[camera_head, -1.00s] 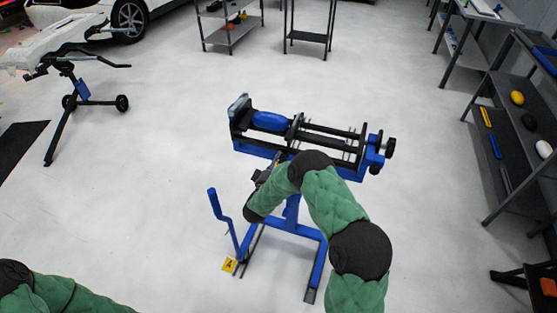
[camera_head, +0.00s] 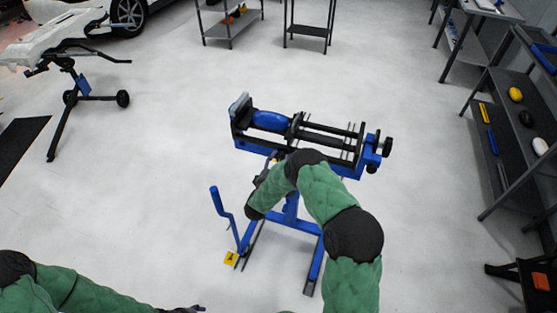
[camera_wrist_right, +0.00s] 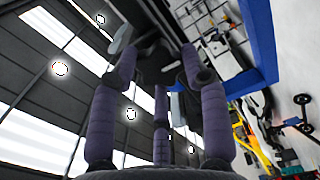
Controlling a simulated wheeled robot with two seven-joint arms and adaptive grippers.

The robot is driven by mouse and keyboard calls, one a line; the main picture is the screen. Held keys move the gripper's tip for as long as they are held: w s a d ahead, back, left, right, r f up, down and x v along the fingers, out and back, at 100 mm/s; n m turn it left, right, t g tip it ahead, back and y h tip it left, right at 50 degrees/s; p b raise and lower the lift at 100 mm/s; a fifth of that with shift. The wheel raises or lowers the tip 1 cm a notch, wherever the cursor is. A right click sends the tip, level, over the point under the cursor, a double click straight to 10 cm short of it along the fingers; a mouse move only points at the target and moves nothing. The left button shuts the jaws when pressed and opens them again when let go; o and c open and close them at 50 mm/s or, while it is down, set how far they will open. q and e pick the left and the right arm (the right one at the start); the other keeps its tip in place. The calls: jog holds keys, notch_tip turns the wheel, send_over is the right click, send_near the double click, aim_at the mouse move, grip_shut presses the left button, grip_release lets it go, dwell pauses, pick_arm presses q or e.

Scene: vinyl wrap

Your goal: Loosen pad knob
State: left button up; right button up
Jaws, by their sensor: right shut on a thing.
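The blue and black stand (camera_head: 345,171) has a clamp-like head with rails, a blue pad (camera_head: 270,121) at its left end and a black knob (camera_head: 388,147) at its right end. My right gripper (camera_head: 272,163) reaches under the left part of the head, mostly hidden by my arm. In the right wrist view, its purple-grey fingers (camera_wrist_right: 158,70) close around a dark part under the head, seemingly the pad knob (camera_wrist_right: 160,54); its shape is hard to make out. My left gripper (camera_head: 187,310) barely shows at the bottom edge; its opening cannot be seen.
Shelves (camera_head: 520,130) stand at the right. A stand holding a white panel (camera_head: 58,42) is at the upper left. The floor between is clear.

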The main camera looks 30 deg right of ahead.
jog(key=shift+n, duration=0.5)
jog(key=o, duration=1.2)
jog(key=shift+c, duration=0.2)
jog(key=v, duration=1.2)
